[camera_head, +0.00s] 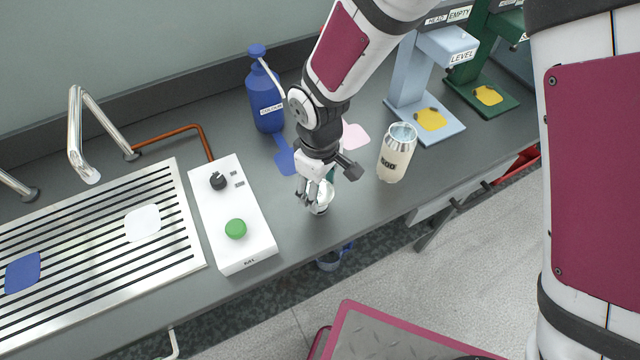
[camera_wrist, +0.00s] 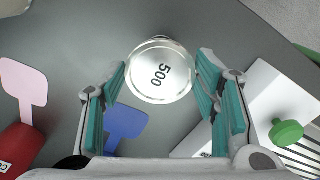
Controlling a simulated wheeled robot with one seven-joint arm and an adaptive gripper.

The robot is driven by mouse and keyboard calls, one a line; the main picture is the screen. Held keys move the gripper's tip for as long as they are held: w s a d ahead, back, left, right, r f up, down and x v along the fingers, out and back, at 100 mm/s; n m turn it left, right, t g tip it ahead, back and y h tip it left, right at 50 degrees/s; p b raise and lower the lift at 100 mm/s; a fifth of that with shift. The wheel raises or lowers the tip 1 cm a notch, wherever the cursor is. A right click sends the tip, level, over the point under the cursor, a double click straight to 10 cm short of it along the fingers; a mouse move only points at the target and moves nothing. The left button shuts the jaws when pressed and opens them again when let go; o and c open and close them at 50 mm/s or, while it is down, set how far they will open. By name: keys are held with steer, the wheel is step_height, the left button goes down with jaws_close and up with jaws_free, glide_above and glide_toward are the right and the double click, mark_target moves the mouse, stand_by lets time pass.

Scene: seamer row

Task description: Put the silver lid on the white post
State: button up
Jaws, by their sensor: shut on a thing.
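The silver lid (camera_wrist: 161,72), round and marked 500, lies between the teal finger pads of my gripper (camera_wrist: 160,80) in the wrist view. My gripper (camera_head: 316,196) is shut on it, low over the front part of the grey counter. In the head view my fingers mostly hide the lid, and a small pale part (camera_head: 321,208) shows at the fingertips. I cannot tell whether that part is the lid or something under it. I cannot make out the white post for certain in either view.
A cream can (camera_head: 394,160) stands to the right. A white box with a green button (camera_head: 235,229) is close on the left, beside the slatted drainer (camera_head: 95,235). A blue bottle (camera_head: 264,95) is behind. Light blue (camera_head: 408,75) and green machines stand at back right.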

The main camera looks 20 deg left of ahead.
steer(key=shift+f, duration=0.2)
steer(key=o, duration=0.7)
